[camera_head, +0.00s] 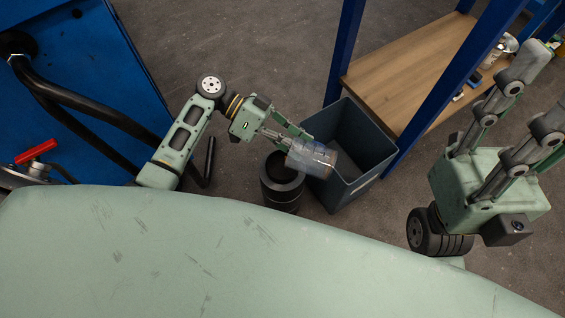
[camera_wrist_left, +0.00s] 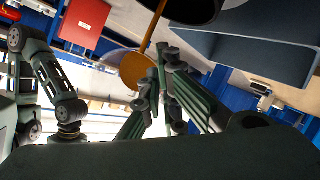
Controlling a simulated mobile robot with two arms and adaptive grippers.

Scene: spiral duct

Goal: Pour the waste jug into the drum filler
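My left gripper (camera_head: 290,140) is shut on a clear jug (camera_head: 312,158). The jug is tipped on its side above and beside a black, open-topped cylinder, which looks like the drum filler (camera_head: 282,196). In the left wrist view, which is upside down, the jug (camera_wrist_left: 120,60) shows amber-brown liquid. A narrow amber band runs from it toward the dark filler (camera_wrist_left: 185,10) and looks like a stream. I cannot tell whether it lands inside the opening. The left fingers (camera_wrist_left: 165,90) also show there. My right gripper (camera_head: 540,95) is open and empty at the right.
A grey-blue open bin (camera_head: 365,185) stands right of the filler, close under the jug. A wooden-topped bench (camera_head: 405,70) with blue posts is behind it. A blue cabinet (camera_head: 80,60) with black hoses is at left. The floor behind is clear.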

